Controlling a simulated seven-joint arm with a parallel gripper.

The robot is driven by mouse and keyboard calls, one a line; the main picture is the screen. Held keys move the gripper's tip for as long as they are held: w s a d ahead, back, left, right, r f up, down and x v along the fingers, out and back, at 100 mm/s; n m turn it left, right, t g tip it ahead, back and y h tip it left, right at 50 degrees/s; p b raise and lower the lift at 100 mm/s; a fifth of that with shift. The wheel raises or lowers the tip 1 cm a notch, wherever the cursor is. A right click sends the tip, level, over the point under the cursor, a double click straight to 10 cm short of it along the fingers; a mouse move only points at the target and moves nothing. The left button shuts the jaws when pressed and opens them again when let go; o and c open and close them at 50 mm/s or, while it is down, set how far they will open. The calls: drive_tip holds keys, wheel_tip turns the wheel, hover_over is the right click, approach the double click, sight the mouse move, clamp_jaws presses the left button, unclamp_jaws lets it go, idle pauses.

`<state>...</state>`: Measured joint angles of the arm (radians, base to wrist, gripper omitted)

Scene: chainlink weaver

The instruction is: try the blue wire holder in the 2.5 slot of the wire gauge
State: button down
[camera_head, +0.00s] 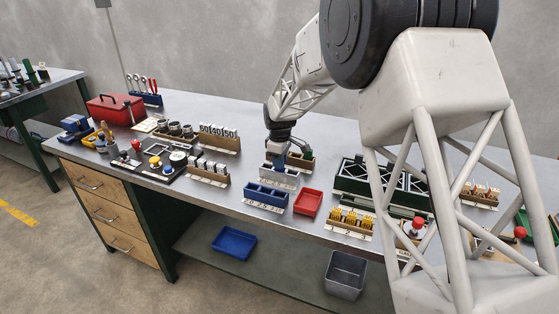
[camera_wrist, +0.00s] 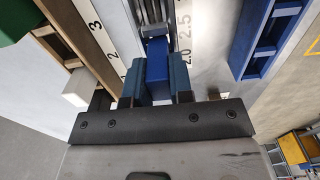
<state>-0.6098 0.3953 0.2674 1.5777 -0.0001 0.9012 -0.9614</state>
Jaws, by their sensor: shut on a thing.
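My gripper (camera_wrist: 157,85) is shut on the blue wire holder (camera_wrist: 157,60), which shows between its two blue fingers in the wrist view. The wire gauge (camera_wrist: 150,14) is grey, with ridged slots and a white strip marked 2.0 and 2.5. The holder appears level with the 2.0 mark, and the 2.5 mark lies farther up the picture. I cannot tell whether the holder is above the gauge or touching it. In the head view my gripper (camera_head: 277,155) is over the pale gauge (camera_head: 279,178), and the holder cannot be made out there.
A blue compartment tray (camera_head: 266,196) stands in front of the gauge, with a red tray (camera_head: 308,203) to its right. A wooden rack with numbers (camera_wrist: 75,35) is close on the gripper's left in the wrist view. A green frame fixture (camera_head: 355,180) stands farther right.

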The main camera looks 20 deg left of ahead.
drive_tip(key=c, duration=0.9)
unclamp_jaws()
drive_tip(key=shift+r, duration=0.1)
drive_tip(key=shift+r, duration=3.8)
